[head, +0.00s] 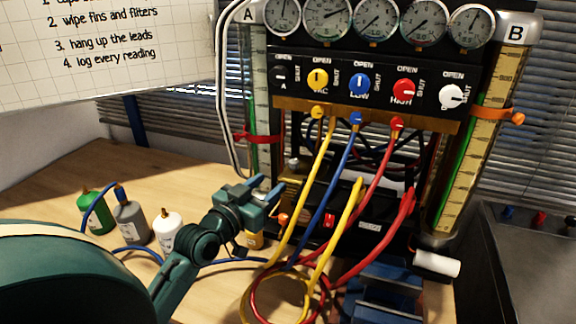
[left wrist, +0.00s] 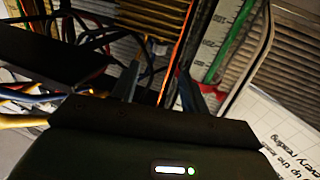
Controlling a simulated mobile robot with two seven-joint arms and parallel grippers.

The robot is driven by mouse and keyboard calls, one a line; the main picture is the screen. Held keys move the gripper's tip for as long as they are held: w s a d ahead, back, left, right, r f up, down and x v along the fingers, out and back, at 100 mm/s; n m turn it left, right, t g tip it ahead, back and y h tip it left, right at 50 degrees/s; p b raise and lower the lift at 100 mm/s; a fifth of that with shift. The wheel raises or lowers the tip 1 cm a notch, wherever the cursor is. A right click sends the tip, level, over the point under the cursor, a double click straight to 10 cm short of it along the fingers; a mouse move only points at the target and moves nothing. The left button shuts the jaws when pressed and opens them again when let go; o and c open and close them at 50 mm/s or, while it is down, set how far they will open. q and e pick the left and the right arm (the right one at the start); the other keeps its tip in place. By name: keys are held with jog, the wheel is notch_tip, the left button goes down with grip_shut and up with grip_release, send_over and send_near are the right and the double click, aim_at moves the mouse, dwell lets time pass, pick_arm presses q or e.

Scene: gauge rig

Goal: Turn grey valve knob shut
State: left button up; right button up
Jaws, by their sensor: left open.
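The row of valve knobs is on the black panel in the head view. The leftmost knob (head: 283,74), above the letter A, looks dark grey to black and is partly in shade; its exact pointer direction is hard to tell. "OPEN" is printed above it and "SHUT" at its right side. My left gripper (head: 268,188) is open and empty, below and slightly left of that knob, clear of the panel and in front of the rig's lower left. In the left wrist view its two fingers (left wrist: 160,88) are apart with nothing held between them. My right gripper is not in view.
Yellow (head: 317,79), blue (head: 359,82), red (head: 404,91) and white (head: 452,97) knobs sit along the panel. Coloured hoses hang right of my gripper. Glass tube A (head: 261,110) stands above it. Small bottles (head: 130,222) stand on the wooden table (head: 60,200).

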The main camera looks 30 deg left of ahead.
aim_at(291, 166)
pick_arm(q)
jog(key=w, duration=0.7)
jog(key=shift+w+p, duration=0.35)
jog(key=shift+p, duration=0.05)
jog(key=shift+w, duration=0.5)
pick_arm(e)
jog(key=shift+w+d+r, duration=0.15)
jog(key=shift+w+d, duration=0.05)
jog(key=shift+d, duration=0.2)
pick_arm(q)
jog(key=shift+c, duration=0.6)
